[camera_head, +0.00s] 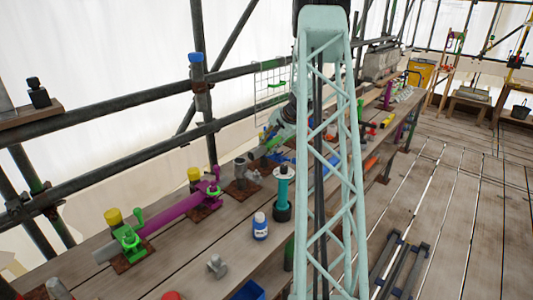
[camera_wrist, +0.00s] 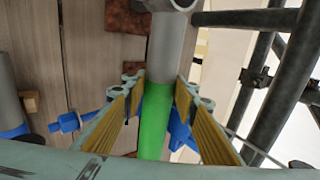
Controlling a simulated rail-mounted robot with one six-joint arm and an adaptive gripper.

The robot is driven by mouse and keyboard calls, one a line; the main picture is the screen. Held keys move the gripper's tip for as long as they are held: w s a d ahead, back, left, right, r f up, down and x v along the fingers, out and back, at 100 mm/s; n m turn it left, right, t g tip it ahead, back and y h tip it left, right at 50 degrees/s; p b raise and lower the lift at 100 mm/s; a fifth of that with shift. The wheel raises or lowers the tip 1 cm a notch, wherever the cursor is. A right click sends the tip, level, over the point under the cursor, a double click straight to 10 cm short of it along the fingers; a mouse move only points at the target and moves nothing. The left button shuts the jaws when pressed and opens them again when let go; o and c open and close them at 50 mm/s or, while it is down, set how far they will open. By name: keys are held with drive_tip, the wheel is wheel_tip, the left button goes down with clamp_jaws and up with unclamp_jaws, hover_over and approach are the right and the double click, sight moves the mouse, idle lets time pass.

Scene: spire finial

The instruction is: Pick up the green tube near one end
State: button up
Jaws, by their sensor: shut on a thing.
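The green tube (camera_wrist: 155,118) runs lengthwise between the yellow-padded fingers of my gripper (camera_wrist: 159,86) in the wrist view. The gripper is shut on it. The tube's upper end in the picture meets a grey cylinder (camera_wrist: 166,45), close to the fingertips; I cannot tell whether they are joined. The tube's lower part passes out of sight behind the gripper body. In the head view my arm's lattice link covers much of the bench, and I cannot make out the held tube clearly there.
Blue parts (camera_wrist: 180,132) lie beside and under the tube. Dark scaffold poles (camera_wrist: 285,70) stand close on the right. On the bench are a purple tube (camera_head: 175,208), a blue-and-white bottle (camera_head: 260,227) and a teal spool (camera_head: 283,190). The plank floor (camera_head: 450,220) at right is mostly clear.

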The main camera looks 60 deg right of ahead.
drive_tip(key=shift+r, duration=2.55)
drive_tip(key=shift+d, duration=0.1)
